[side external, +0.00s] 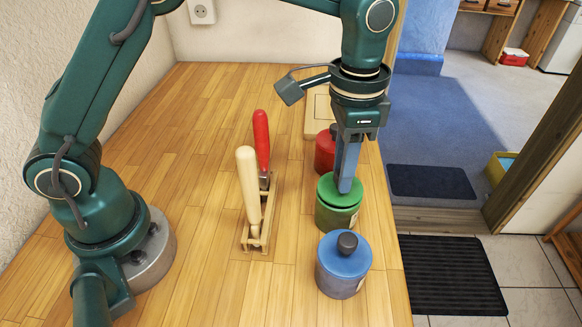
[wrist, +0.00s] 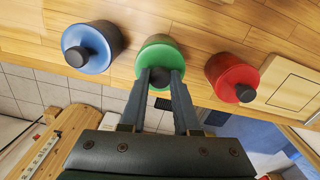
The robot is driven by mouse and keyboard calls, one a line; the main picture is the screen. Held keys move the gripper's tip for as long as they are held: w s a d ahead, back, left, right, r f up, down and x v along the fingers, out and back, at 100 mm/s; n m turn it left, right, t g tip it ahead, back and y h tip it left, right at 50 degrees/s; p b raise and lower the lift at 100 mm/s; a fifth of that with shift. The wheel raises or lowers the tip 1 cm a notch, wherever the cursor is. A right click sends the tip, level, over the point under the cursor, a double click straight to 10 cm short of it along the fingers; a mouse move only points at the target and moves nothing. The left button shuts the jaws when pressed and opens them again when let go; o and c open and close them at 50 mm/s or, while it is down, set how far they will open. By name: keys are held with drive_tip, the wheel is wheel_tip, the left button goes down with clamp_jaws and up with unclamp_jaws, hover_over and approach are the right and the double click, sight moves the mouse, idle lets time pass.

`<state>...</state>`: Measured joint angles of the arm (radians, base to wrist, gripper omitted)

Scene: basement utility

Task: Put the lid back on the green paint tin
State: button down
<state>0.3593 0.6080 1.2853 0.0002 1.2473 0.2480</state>
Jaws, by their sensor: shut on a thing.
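The green paint tin (side external: 335,217) stands on the wooden bench between a blue tin and a red tin. Its green lid (side external: 327,189) is at the tin's mouth, and I cannot tell whether it is fully seated. My gripper (side external: 345,183) points down from above, shut on the lid's dark knob. The fingers hide most of the knob in the side view. In the wrist view the gripper (wrist: 160,82) has its fingers on either side of the knob, over the green lid (wrist: 158,54).
The blue tin (side external: 342,278) stands nearer the camera and the red tin (side external: 324,155) farther back, both lidded and close by. A wooden rack (side external: 258,240) holds a cream-handled tool (side external: 248,185) and a red-handled tool (side external: 261,138). A pale board (side external: 318,117) lies behind. The bench's right edge is near the tins.

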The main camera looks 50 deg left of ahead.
idle(0.3)
drive_tip(key=shift+c, duration=0.4)
unclamp_jaws()
drive_tip(key=shift+r, duration=0.1)
drive_tip(key=shift+r, duration=3.4)
drive_tip(key=shift+c, duration=0.3)
clamp_jaws()
